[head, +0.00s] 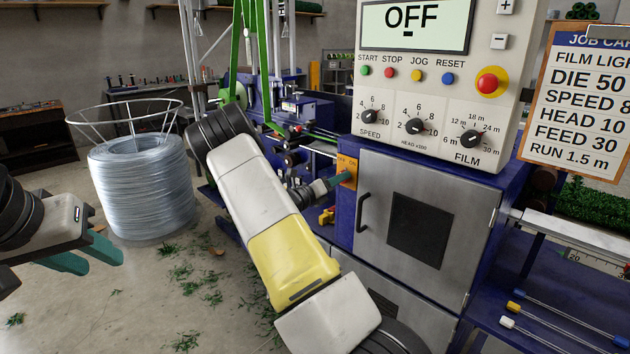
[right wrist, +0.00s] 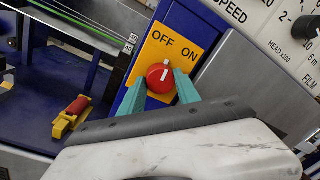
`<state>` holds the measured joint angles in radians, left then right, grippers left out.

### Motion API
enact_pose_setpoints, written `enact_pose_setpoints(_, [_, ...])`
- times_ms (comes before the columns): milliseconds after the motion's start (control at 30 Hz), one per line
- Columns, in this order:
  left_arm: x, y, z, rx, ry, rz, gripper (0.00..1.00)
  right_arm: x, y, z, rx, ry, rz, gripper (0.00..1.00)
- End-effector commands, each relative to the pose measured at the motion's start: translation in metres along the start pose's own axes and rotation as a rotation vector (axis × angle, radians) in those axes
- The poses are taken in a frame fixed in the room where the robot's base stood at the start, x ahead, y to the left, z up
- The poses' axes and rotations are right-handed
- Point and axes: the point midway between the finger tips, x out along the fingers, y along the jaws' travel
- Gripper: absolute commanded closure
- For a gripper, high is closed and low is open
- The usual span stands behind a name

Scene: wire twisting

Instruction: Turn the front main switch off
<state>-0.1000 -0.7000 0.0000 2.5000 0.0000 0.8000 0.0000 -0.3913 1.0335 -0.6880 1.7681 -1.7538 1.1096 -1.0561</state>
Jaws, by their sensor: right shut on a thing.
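The main switch is a red knob (right wrist: 160,77) with a white mark, on an orange plate (right wrist: 149,60) lettered OFF and ON. The plate (head: 347,168) also shows on the blue machine front in the head view, where the knob is hidden. My right gripper (right wrist: 158,92) is shut on the knob, with one teal finger on each side. My left gripper (head: 92,258) is open and empty at the left, away from the machine. The machine display (head: 415,22) reads OFF.
A grey cabinet door (head: 420,190) with a dark handle is right of the switch. A wire coil (head: 143,185) stands on the floor at left. A small red-and-yellow part (right wrist: 70,117) is left of the switch. A job card (head: 580,95) hangs at right.

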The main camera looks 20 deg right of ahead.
Motion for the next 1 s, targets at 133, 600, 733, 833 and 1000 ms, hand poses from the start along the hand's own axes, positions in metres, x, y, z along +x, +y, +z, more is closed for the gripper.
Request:
enact_pose_setpoints(133, [0.0,0.0,0.0,0.0,0.0,0.0,0.64,-0.0004,0.0003,0.0003,-0.138,-0.013,0.002,1.0])
enact_pose_setpoints(600, [0.0,0.0,0.0,0.0,0.0,0.0,0.64,-0.0005,-0.0003,-0.0002,-0.528,-0.042,0.006,1.0])
enact_pose_setpoints(733, [0.0,0.0,0.0,0.0,0.0,0.0,0.64,-0.0007,-0.0001,-0.0003,-0.6,-0.047,0.008,1.0])
enact_pose_setpoints(833, [0.0,0.0,0.0,0.0,0.0,0.0,0.64,-0.0006,-0.0001,-0.0006,-0.641,-0.05,0.009,1.0])
enact_pose_setpoints(1000, [0.0,0.0,0.0,0.0,0.0,0.0,0.64,-0.0004,-0.0003,-0.0007,-0.684,-0.053,0.009,1.0])
